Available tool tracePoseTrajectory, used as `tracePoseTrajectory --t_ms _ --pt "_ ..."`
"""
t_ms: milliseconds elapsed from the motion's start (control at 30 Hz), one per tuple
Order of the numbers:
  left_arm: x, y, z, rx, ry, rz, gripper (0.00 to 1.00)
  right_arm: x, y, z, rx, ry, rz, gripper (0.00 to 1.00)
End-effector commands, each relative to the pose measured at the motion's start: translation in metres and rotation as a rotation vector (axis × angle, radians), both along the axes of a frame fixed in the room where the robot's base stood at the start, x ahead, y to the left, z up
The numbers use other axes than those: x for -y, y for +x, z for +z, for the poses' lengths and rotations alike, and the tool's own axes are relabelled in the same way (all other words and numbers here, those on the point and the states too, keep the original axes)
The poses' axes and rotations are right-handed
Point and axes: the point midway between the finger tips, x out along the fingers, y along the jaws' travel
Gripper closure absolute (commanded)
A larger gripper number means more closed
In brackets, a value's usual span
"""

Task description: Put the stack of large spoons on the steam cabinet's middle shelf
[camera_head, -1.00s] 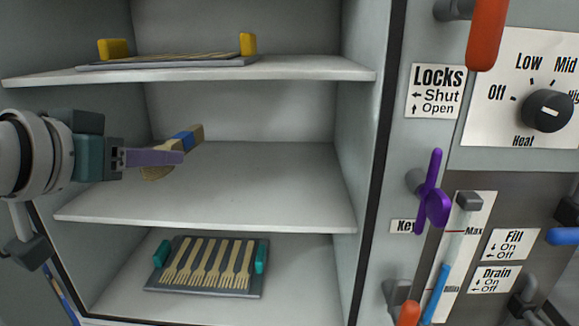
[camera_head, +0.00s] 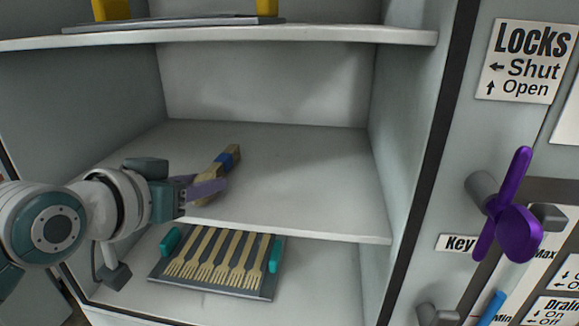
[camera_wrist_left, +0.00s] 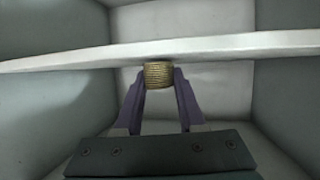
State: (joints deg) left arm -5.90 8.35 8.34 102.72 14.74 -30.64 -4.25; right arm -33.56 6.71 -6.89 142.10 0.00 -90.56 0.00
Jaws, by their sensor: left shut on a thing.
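The stack of large spoons (camera_head: 229,157) is tan wood with a blue band, and lies slanted over the left part of the steam cabinet's middle shelf (camera_head: 300,190). My left gripper (camera_head: 207,188) reaches in from the left and is shut on the stack. In the left wrist view the stack's layered end (camera_wrist_left: 158,75) sits between the two purple fingers (camera_wrist_left: 158,92). I cannot tell whether the stack touches the shelf. My right gripper is not in view.
The bottom shelf holds a grey tray (camera_head: 262,285) of wooden forks with teal handles. The upper shelf (camera_head: 340,33) holds another tray (camera_head: 175,22) with yellow handles. The middle shelf's right side is clear. A purple lever (camera_head: 515,228) is on the right panel.

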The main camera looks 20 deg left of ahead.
Motion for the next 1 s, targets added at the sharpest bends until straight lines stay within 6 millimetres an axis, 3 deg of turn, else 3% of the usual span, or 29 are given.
tracePoseTrajectory --t_ms 367,400,600,633,1000 --pt "0.0 0.0002 -0.0051 0.002 0.0 0.0 1.0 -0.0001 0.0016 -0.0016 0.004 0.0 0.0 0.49" --pt "0.0 0.0001 -0.0041 0.002 0.0 0.0 0.57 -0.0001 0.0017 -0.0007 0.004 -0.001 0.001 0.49" --pt "-0.0001 0.0002 -0.0038 0.002 0.0 0.0 0.34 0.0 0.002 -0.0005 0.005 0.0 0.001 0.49" --pt "-0.0001 0.0002 -0.0038 0.002 0.0 0.0 0.31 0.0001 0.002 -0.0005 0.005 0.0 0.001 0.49" --pt "0.0001 -0.0055 0.0005 0.0 0.0 0.0 0.31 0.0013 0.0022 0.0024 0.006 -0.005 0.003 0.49"
